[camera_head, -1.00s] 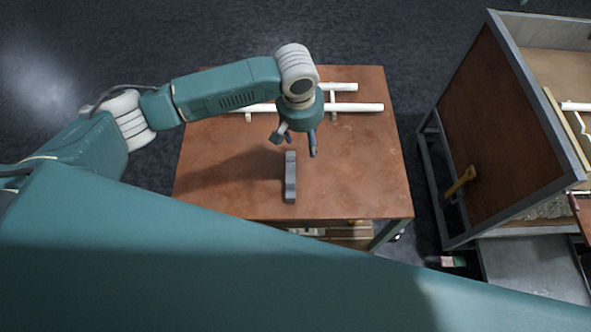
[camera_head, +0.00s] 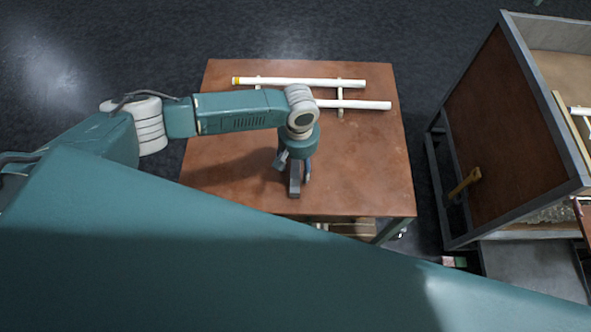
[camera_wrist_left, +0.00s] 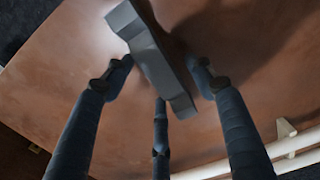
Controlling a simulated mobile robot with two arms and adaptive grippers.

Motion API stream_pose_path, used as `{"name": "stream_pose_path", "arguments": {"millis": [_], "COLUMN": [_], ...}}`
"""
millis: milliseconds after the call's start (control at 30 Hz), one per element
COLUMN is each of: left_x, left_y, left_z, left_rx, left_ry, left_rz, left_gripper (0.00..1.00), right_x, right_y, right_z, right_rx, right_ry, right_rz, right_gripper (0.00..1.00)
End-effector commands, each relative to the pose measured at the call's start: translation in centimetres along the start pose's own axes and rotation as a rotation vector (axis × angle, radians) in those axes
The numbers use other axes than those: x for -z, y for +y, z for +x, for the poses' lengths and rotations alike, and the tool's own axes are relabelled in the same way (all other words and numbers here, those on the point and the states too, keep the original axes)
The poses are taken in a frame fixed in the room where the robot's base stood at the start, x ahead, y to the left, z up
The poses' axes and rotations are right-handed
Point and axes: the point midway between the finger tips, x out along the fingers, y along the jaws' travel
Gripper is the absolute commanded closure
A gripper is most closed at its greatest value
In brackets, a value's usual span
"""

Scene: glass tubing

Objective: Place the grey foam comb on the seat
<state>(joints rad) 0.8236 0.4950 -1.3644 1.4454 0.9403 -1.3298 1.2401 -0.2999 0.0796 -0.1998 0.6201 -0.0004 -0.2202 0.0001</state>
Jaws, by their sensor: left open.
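The grey foam comb (camera_head: 294,184) lies on the brown table (camera_head: 350,190), near its front edge. My left gripper (camera_head: 294,176) is open right above it and hides its far part. In the left wrist view the comb (camera_wrist_left: 150,58) shows as a notched grey bar between the spread fingers of the gripper (camera_wrist_left: 160,80). No finger is clearly closed on it. I cannot make out which thing is the seat. My right gripper is not in view.
Two white tubes (camera_head: 300,83) lie across pale supports (camera_head: 340,95) at the back of the table. A metal-framed cabinet with a brown panel (camera_head: 490,130) and a yellow handle (camera_head: 463,186) stands at the right. The table's right side is clear.

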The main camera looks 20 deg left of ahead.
Motion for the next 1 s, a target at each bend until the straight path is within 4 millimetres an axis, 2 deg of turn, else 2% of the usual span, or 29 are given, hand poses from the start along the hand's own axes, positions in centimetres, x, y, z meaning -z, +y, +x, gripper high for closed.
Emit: {"name": "stream_pose_path", "arguments": {"millis": [267, 467, 833, 1000], "left_x": [-0.02, -0.01, 0.01, 0.08], "left_y": [0.0, -0.01, -0.01, 0.02], "left_z": [0.37, 0.35, 0.28, -0.59], "left_rx": [0.0, 0.0, 0.0, -0.002], "left_ry": [0.0, 0.0, 0.001, 0.001], "left_rz": [0.001, 0.001, 0.001, 0.0], "left_gripper": [0.45, 0.85, 0.89, 0.89], "right_x": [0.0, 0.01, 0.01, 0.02], "right_y": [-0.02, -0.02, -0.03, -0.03], "right_z": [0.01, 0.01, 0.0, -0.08], "right_rx": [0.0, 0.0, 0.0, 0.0], "right_ry": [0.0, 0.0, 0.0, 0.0], "right_rz": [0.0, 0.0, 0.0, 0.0], "right_gripper": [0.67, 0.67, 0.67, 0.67]}}
